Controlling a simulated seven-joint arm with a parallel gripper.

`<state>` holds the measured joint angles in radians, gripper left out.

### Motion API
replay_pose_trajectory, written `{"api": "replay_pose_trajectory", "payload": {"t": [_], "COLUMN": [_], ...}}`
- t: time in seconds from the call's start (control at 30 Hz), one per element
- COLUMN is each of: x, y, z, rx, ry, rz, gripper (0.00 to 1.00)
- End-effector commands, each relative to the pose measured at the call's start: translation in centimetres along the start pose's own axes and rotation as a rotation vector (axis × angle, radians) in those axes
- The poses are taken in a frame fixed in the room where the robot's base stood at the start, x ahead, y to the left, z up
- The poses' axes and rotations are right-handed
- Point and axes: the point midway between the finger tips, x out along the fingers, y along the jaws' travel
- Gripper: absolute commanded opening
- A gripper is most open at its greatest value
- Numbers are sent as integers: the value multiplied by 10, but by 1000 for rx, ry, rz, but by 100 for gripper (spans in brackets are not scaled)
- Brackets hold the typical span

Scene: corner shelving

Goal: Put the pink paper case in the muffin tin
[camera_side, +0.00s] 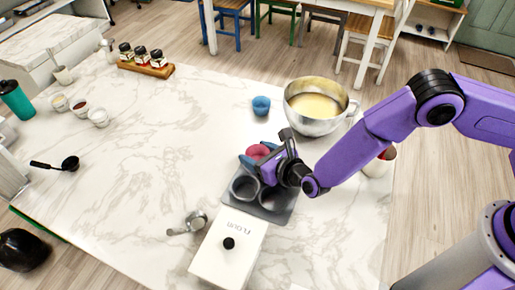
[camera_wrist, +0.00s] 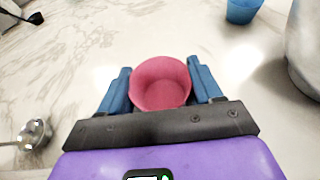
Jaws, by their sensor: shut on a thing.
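The pink paper case (camera_wrist: 160,84) is between the two blue fingers of my gripper (camera_wrist: 161,88) in the wrist view, its open side showing. In the side view the pink case (camera_side: 257,152) is at the far end of the dark muffin tin (camera_side: 282,212), partly hidden by my gripper (camera_side: 262,158). My gripper is shut on the case. The tin's near cups look dark and empty; its far part is hidden behind my gripper. I cannot tell whether the case touches the tin.
A blue paper case (camera_side: 261,105) stands beyond the tin. A metal bowl of batter (camera_side: 316,106) is to its right. A white flour box (camera_side: 229,250) and a metal scoop (camera_side: 190,223) are near the tin.

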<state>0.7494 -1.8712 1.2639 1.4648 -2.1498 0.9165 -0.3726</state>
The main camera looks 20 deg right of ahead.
Motion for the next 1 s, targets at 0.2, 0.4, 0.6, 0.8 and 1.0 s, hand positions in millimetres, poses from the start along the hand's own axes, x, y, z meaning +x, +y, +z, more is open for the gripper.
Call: {"api": "replay_pose_trajectory", "payload": {"t": [0.2,0.4,0.6,0.8,1.0], "x": [5,9,10,10,10], "y": [0,0,-1,-2,-4], "z": [-12,-22,-29,-30,-30], "rx": [-1,-1,-3,-2,-1], "ry": [0,3,12,14,15], "rz": [1,1,-1,-2,-6], "gripper": [36,36,36,36,94]}}
